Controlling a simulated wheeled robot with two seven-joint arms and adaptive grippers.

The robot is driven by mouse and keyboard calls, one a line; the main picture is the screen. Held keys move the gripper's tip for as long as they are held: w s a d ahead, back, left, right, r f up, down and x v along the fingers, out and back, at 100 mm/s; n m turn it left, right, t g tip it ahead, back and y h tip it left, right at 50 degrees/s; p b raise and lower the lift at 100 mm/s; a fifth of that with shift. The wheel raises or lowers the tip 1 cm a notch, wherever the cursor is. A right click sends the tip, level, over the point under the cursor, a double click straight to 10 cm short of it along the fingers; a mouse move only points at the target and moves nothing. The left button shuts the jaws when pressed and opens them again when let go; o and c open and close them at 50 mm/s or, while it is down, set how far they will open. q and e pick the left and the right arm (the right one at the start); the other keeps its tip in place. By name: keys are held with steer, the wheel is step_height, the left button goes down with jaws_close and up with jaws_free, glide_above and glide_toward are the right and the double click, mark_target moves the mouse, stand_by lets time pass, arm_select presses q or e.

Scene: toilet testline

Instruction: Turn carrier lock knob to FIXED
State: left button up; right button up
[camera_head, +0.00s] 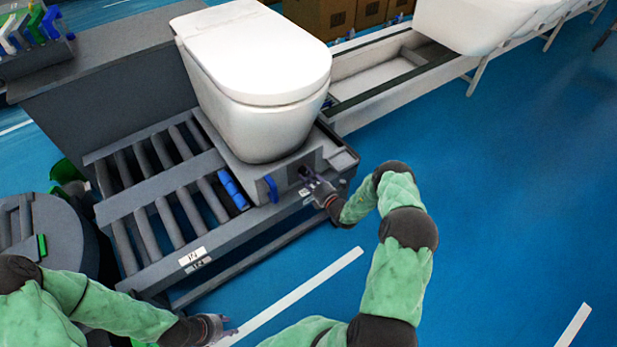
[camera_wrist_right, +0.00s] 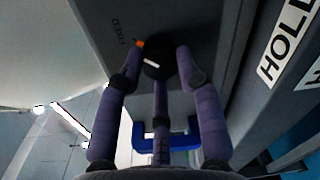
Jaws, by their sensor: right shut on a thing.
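The carrier lock knob is a round black knob (camera_wrist_right: 157,54) with a white line, on the grey face of the carrier (camera_head: 285,173). In the right wrist view the word FIXED (camera_wrist_right: 122,34) is printed beside it, with a small orange mark (camera_wrist_right: 139,43) at the knob's edge. The white line does not clearly point at that mark. My right gripper (camera_head: 313,182) is at the carrier's front; in the wrist view its purple fingers (camera_wrist_right: 160,75) are shut around the knob. My left gripper (camera_head: 224,328) is low over the floor, away from the carrier; its opening is unclear.
A white toilet (camera_head: 255,75) stands on the carrier. A blue handle (camera_head: 271,189) is left of the knob, and shows below it in the wrist view (camera_wrist_right: 180,141). A roller conveyor (camera_head: 170,215) lies to the left. The blue floor (camera_head: 500,210) at right is clear.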

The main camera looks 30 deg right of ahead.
steer(key=o, duration=1.2)
steer(key=shift+d+r, duration=0.1)
steer(key=shift+d, duration=0.1)
steer(key=shift+c, duration=0.2)
steer(key=shift+a, duration=0.1)
steer(key=shift+s, duration=0.5)
steer(key=s+d, duration=0.1)
steer(key=s, duration=1)
steer(key=shift+r, duration=0.25)
steer(key=shift+a, duration=0.1)
